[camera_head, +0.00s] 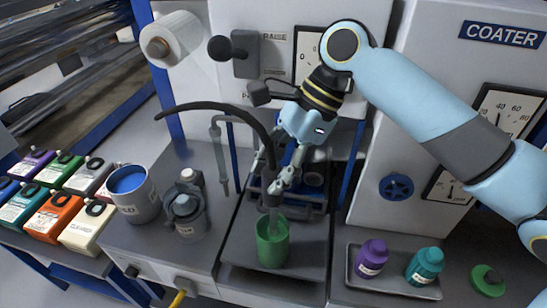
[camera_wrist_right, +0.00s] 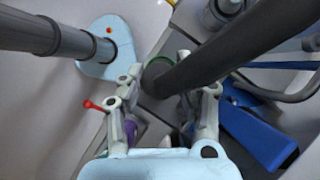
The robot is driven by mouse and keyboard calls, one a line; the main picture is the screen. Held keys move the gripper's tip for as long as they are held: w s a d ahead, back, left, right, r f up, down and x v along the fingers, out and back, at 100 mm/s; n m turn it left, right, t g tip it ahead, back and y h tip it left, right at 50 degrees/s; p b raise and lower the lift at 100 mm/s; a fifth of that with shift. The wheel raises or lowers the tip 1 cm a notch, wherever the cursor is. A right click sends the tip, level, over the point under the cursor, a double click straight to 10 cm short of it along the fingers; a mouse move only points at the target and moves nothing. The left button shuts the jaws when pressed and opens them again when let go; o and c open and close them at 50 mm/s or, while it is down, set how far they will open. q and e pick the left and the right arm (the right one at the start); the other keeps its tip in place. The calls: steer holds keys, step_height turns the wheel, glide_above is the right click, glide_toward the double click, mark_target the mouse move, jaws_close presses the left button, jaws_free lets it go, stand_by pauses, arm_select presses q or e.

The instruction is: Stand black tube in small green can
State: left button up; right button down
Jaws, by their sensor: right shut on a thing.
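The black tube (camera_head: 225,108) arches from its free upper end at the left down to my right gripper (camera_head: 275,190). My right gripper is shut on the tube near its lower end, just above the small green can (camera_head: 272,250). The can stands upright on the machine's grey shelf. The tube's lower end is at the can's mouth; I cannot tell how deep it reaches. In the right wrist view the tube (camera_wrist_right: 225,50) runs between the fingers, with part of the can's green rim (camera_wrist_right: 150,64) beside it. My left gripper is not in view.
Left of the can stand a grey pump-like vessel (camera_head: 187,212) and a blue-filled can (camera_head: 153,200). At right a tray (camera_head: 375,286) holds purple (camera_head: 371,258) and teal (camera_head: 425,266) bottles. Several coloured canisters line the far left. Machine panels stand close behind.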

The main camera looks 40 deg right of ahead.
mark_target(273, 198)
steer(key=shift+f, duration=1.9)
steer(key=shift+f+b, duration=0.4)
steer(key=shift+f, duration=2.2)
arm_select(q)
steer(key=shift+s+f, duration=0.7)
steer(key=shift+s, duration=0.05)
arm_select(e)
steer(key=shift+f, duration=0.15)
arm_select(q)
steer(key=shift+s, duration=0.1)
arm_select(e)
steer(key=c, duration=0.8)
jaws_free()
